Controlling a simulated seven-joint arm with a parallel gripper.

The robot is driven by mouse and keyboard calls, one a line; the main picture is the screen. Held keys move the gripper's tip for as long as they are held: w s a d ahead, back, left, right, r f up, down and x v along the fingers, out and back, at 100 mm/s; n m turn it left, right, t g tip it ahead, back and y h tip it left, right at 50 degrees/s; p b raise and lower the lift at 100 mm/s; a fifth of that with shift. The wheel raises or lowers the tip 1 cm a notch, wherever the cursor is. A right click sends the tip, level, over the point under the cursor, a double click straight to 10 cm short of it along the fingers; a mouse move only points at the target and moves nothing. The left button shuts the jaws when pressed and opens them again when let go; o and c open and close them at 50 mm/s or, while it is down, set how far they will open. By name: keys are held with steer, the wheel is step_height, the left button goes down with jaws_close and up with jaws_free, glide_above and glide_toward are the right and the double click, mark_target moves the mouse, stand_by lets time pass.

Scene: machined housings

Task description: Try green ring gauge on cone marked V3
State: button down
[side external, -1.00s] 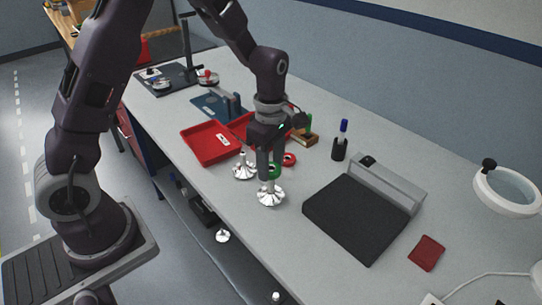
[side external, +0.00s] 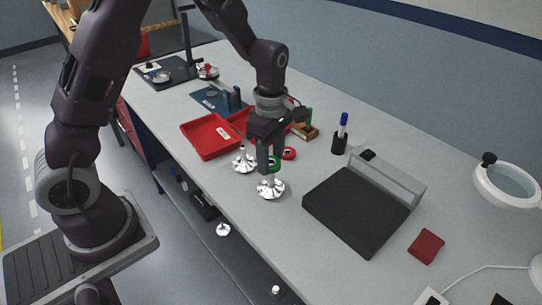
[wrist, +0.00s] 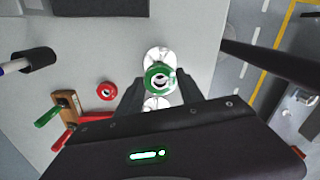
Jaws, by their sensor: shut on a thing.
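My gripper (side external: 271,168) is shut on the green ring gauge (wrist: 160,79), which also shows in the side view (side external: 275,163). In the wrist view this cone's base (wrist: 158,55) shows beyond the ring. A second silver cone (side external: 244,161) stands to the left; no V3 marking is readable on either.
A red ring gauge (side external: 289,153) lies behind the gripper. Red trays (side external: 210,137) stand to the left, a pen cup (side external: 339,144) and a black pad block (side external: 355,212) to the right. A wooden block (wrist: 68,103) with coloured handles is close by. The table's front edge is near the cones.

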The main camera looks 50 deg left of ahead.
steer(key=shift+f, duration=0.85)
stand_by(0.4)
steer(key=shift+r, duration=0.1)
stand_by(1.1)
steer(key=shift+r, duration=1.9)
step_height(320, 180, up, 5)
